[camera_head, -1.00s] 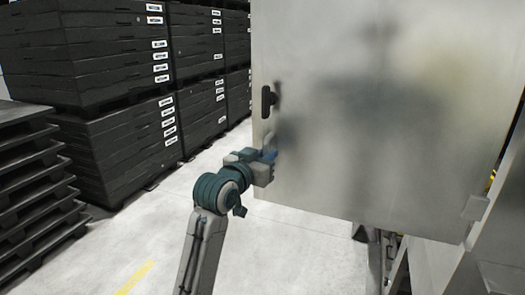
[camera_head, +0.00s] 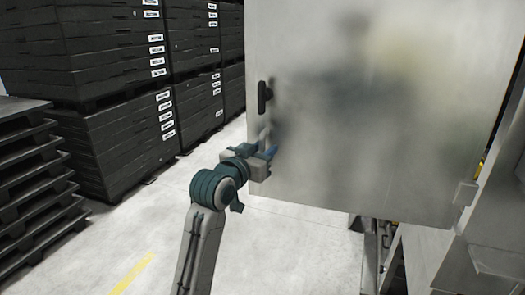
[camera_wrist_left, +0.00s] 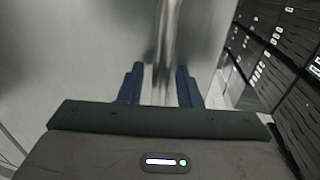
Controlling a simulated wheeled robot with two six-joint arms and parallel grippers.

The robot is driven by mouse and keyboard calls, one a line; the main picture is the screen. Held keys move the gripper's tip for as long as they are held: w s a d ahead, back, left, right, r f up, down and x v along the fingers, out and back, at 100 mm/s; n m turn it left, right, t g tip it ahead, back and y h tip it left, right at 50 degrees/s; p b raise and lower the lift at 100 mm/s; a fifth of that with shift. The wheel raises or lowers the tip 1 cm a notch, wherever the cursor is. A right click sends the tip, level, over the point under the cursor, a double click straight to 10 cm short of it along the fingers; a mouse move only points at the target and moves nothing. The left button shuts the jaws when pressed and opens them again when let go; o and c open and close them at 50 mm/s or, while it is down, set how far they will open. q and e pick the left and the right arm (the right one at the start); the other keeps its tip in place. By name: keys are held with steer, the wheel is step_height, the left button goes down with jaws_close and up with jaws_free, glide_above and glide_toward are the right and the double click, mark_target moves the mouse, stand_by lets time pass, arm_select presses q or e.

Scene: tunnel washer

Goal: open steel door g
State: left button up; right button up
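My left gripper (camera_head: 268,149) is at the door's left part, just below the handle. In the left wrist view its two blue fingers (camera_wrist_left: 160,86) are apart, with the grey door surface (camera_wrist_left: 80,50) beyond them and a blurred vertical strip between. Contact with the door cannot be told. My right gripper is not in view.
Stacked black crates (camera_head: 115,135) stand behind on the left, with a pile of dark pallets (camera_head: 30,165) nearer. The machine's metal frame (camera_head: 430,260) is at lower right. Pale floor (camera_head: 290,250) is clear below the door.

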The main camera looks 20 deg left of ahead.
arm_select(q)
steer(key=shift+s+a+f, duration=0.1)
steer(key=shift+s, duration=0.05)
steer(key=s+a+b, duration=0.1)
steer(key=s+b, duration=0.2)
steer(key=s, duration=0.7)
steer(key=shift+s+a+b, duration=0.2)
steer(key=shift+a+b, duration=0.1)
steer(key=shift+a, duration=0.1)
